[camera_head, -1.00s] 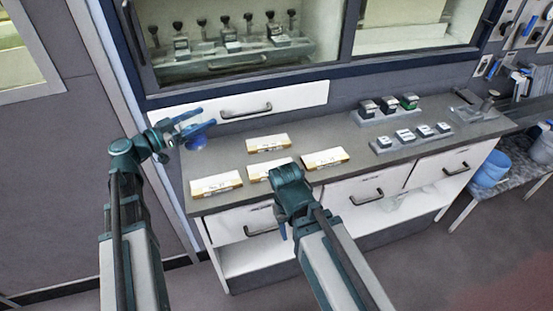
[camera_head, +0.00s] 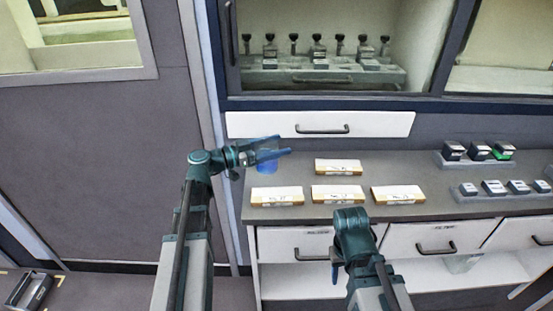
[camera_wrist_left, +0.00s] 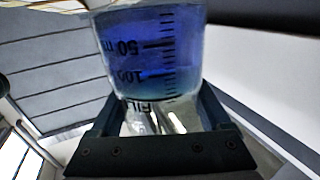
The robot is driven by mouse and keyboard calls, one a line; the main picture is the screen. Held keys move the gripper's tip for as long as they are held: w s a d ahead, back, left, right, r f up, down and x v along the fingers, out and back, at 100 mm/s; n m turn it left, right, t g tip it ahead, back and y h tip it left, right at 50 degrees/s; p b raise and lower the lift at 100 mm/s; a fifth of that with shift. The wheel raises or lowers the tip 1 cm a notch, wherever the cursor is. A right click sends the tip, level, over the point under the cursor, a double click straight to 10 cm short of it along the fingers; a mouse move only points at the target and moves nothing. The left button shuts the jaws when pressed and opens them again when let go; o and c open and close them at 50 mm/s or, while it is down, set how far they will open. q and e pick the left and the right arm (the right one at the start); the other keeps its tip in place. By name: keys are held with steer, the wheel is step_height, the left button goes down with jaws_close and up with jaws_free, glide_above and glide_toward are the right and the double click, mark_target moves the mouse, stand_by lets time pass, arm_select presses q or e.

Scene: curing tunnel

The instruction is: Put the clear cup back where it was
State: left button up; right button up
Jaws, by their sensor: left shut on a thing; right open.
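The clear cup (camera_wrist_left: 150,60) has dark measuring marks and blue contents. My left gripper (camera_head: 275,154) is shut on it, with a finger on each side in the left wrist view (camera_wrist_left: 162,120). In the head view the cup (camera_head: 267,166) shows around the fingers, over the counter's back left corner. I cannot tell its height above the counter. My right gripper (camera_head: 336,275) is open and empty, low in front of the counter drawers, partly hidden by its wrist.
Several labelled boxes (camera_head: 338,167) lie on the grey counter (camera_head: 395,165). A hood holds a rack of stoppered bottles (camera_head: 317,47). Bare counter lies between boxes and racks.

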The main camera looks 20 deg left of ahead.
arm_select(q)
steer(key=shift+f+b, duration=1.65)
steer(key=shift+f, duration=0.15)
steer(key=shift+f, duration=0.2)
steer(key=o, duration=1.6)
steer(key=shift+c, duration=0.2)
steer(key=shift+r, duration=0.1)
steer(key=shift+a+r, duration=0.1)
steer(key=shift+r, duration=0.05)
steer(key=v, duration=1.2)
